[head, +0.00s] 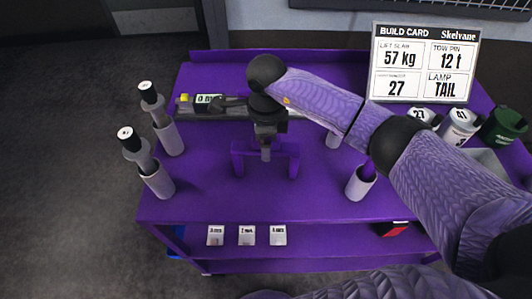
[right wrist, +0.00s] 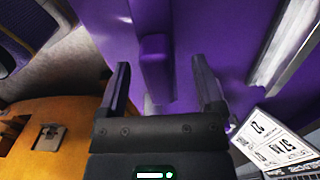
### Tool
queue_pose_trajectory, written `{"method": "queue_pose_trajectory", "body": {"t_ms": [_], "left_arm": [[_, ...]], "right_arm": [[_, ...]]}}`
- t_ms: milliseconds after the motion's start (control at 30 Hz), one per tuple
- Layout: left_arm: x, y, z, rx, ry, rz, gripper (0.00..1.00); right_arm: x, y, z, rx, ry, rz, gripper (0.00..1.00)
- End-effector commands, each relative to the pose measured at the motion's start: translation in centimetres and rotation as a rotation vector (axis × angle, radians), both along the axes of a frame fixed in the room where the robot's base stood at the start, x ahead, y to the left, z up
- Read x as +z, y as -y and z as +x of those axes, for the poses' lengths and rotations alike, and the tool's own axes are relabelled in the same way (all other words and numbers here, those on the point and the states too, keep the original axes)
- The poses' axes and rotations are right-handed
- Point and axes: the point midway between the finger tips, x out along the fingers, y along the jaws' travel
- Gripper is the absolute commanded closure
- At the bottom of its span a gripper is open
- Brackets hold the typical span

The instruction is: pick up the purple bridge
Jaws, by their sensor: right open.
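The purple bridge (head: 292,163) stands on the purple cart top (head: 215,180) in the head view, its bar spanning two upright legs. My right gripper (head: 266,150) is over the middle of the bar and hides part of it. In the right wrist view the bridge (right wrist: 154,70) shows as a purple bar between the two spread fingers of my right gripper (right wrist: 160,63), with a gap on each side. The gripper is open and holds nothing. My left gripper is not in view.
Pale posts with black tops (head: 158,182) stand left of the bridge. Another pale post (head: 358,188) stands to its right. A grey rail with a gauge (head: 208,100) lies behind. A build card (head: 424,62) stands at back right near labelled cylinders (head: 460,127). Small tags (head: 247,235) lie on the lower shelf.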

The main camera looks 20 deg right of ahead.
Motion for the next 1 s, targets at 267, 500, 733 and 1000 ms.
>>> {"method": "queue_pose_trajectory", "body": {"t_ms": [267,500,733,1000], "left_arm": [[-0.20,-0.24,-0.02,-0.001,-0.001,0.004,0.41],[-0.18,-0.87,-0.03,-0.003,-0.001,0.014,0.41],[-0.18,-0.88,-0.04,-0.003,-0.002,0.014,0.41],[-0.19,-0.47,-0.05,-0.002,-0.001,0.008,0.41]], "right_arm": [[-1.37,-0.10,0.00,0.001,0.001,0.003,0.15],[-1.33,-0.11,0.01,0.001,0.001,0.004,0.57],[-1.32,-0.11,0.01,0.001,0.001,0.004,1.00],[-1.28,-0.12,0.02,0.001,0.003,0.004,1.00]]}}
